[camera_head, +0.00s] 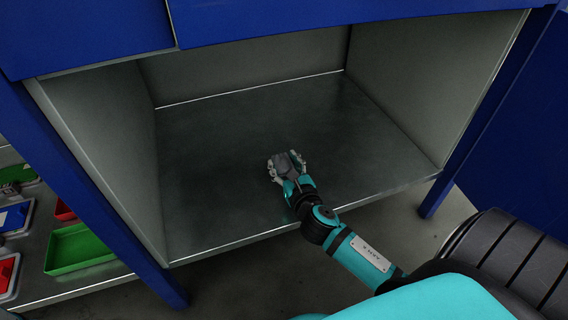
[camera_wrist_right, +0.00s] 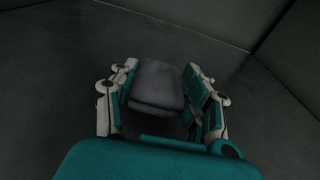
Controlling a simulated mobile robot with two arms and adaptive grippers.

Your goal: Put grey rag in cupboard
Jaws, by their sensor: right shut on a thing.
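The grey rag (camera_wrist_right: 158,82) is a small dark grey folded cloth between the fingers of my right gripper (camera_wrist_right: 165,92) in the right wrist view. The gripper is shut on it. In the head view my right gripper (camera_head: 287,165) reaches inside the open cupboard (camera_head: 225,215), over the middle of its metal floor. The rag (camera_head: 285,163) shows there only as a small grey patch between the fingers. I cannot tell whether the rag touches the cupboard floor. My left gripper is not in view.
The cupboard has grey side walls and a blue frame (camera_head: 75,165). Its floor is bare around my gripper. At the lower left, a green tray (camera_head: 80,248) and a red bin (camera_head: 64,210) stand on a metal shelf. A blue panel (camera_head: 525,130) stands at the right.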

